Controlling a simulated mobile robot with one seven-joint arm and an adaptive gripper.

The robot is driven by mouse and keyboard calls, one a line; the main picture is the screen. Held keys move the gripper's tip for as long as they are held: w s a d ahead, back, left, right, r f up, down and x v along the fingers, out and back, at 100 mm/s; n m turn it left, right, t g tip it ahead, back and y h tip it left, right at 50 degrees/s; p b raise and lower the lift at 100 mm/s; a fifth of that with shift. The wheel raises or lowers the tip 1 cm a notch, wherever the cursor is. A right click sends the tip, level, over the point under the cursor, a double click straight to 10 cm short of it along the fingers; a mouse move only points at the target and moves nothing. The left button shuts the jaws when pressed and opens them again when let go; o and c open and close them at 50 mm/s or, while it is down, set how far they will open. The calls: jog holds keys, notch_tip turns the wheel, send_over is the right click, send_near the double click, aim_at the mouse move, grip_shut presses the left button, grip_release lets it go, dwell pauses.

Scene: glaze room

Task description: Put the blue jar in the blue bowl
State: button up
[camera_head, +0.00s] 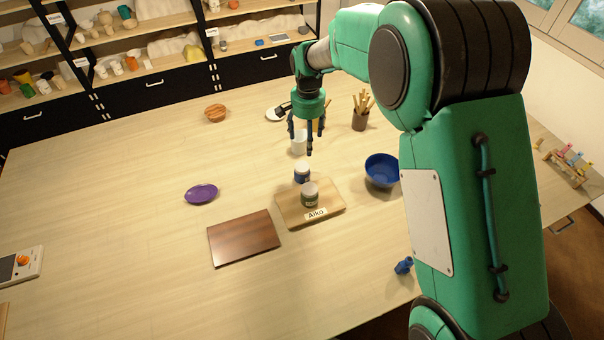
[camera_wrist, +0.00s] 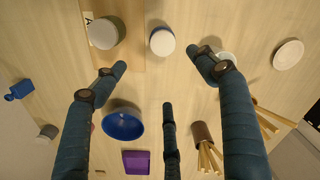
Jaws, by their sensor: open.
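The blue jar (camera_head: 302,174) has a pale lid and stands upright at the back edge of the wooden board. In the wrist view the jar (camera_wrist: 162,42) shows mostly its white lid. The blue bowl (camera_head: 382,168) stands on the table right of the board; it also shows in the wrist view (camera_wrist: 122,125). The bowl looks empty. My gripper (camera_head: 309,146) is open and empty, fingers pointing down, above the table near the jar. In the wrist view its three spread fingers (camera_wrist: 163,80) have nothing between them; the jar lies just beyond their tips.
A green-grey jar (camera_head: 310,197) stands beside the blue jar on the board (camera_head: 332,203), labelled Aiko. A white cup (camera_head: 298,145) and a brown tool pot (camera_head: 360,118) stand behind. The table's left is mostly clear.

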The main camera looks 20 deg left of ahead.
aim_at(302, 166)
jog(key=shift+s+a+f, duration=0.15)
jog(key=shift+a+f, duration=0.7)
jog(key=shift+f, duration=0.05)
jog(key=shift+f, duration=4.3)
jog(key=shift+s+f, duration=0.1)
jog(key=shift+f, duration=2.5)
jog(key=c, duration=1.6)
